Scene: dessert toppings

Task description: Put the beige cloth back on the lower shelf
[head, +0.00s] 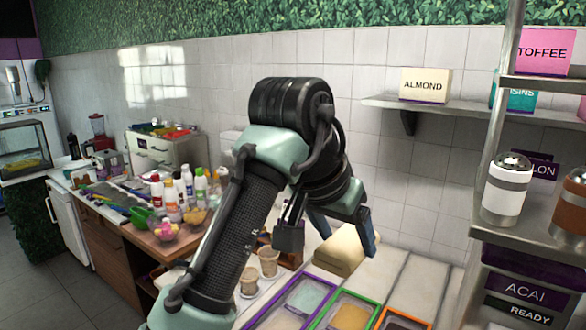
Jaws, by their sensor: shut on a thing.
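The beige cloth (345,252) is a folded, thick block below my gripper, above or at the back edge of the topping counter. My gripper (328,246) has one finger on each side of the cloth's near part and is shut on it. My arm hides part of the cloth, and I cannot tell whether it touches the counter. A metal rack stands at the right, with an upper shelf (545,84) and a lower shelf (482,222). A wall shelf (455,107) also shows; I cannot tell which one the task means.
A white shaker (506,195) and a brown shaker (572,212) stand on the rack's lower level. An ALMOND box (425,85) sits on the wall shelf. Framed topping trays (349,312) fill the counter front. Bottles (186,180) and bowls crowd the left counter.

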